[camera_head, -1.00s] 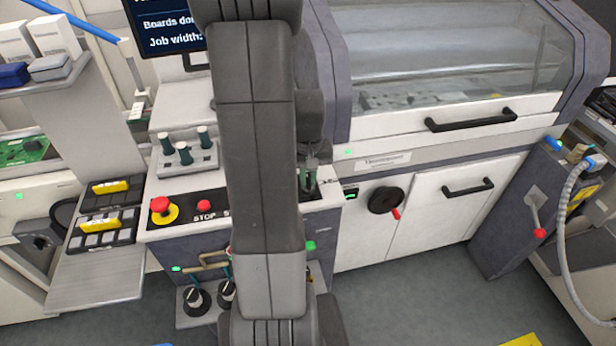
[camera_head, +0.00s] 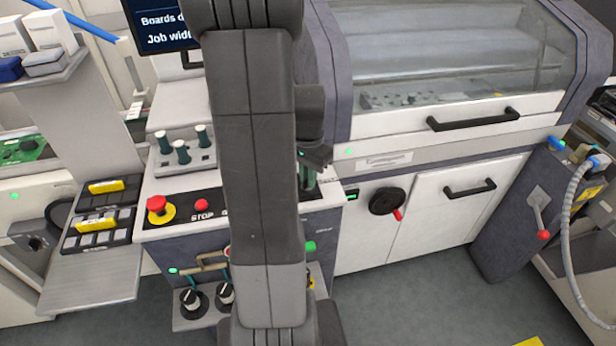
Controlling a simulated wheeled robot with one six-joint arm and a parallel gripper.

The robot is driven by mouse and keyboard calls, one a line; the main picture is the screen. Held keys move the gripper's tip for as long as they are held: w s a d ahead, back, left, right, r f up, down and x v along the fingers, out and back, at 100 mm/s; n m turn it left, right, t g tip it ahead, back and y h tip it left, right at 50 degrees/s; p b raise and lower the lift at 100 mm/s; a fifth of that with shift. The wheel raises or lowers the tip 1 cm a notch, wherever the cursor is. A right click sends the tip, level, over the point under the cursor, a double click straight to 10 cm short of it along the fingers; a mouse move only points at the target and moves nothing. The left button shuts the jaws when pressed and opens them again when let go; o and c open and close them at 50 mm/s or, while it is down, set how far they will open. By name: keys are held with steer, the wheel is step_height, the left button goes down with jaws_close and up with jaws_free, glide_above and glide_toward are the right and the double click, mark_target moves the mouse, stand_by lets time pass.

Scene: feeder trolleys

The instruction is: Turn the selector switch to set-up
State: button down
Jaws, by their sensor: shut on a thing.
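Two black rotary knobs with white pointers, a left knob (camera_head: 190,299) and a right knob (camera_head: 225,293), sit low on the machine's front. I cannot read their labels, so I cannot tell which is the selector switch. My arm hides the panel just right of them. My gripper (camera_head: 311,172) is partly hidden behind my arm, above the right end of the control top. It is shut on a dark green upright piece (camera_head: 307,180). The fingertips are small and partly covered.
A yellow-based red stop button (camera_head: 160,209) and a smaller red button (camera_head: 201,205) are on the control top. A rack (camera_head: 186,160) holds several green-and-white pegs.

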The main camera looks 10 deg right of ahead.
steer(key=shift+m, duration=0.9)
steer(key=c, duration=1.5)
jaws_free()
step_height(320, 180, up, 14)
steer(key=shift+f+b, duration=0.1)
steer(key=shift+b, duration=0.25)
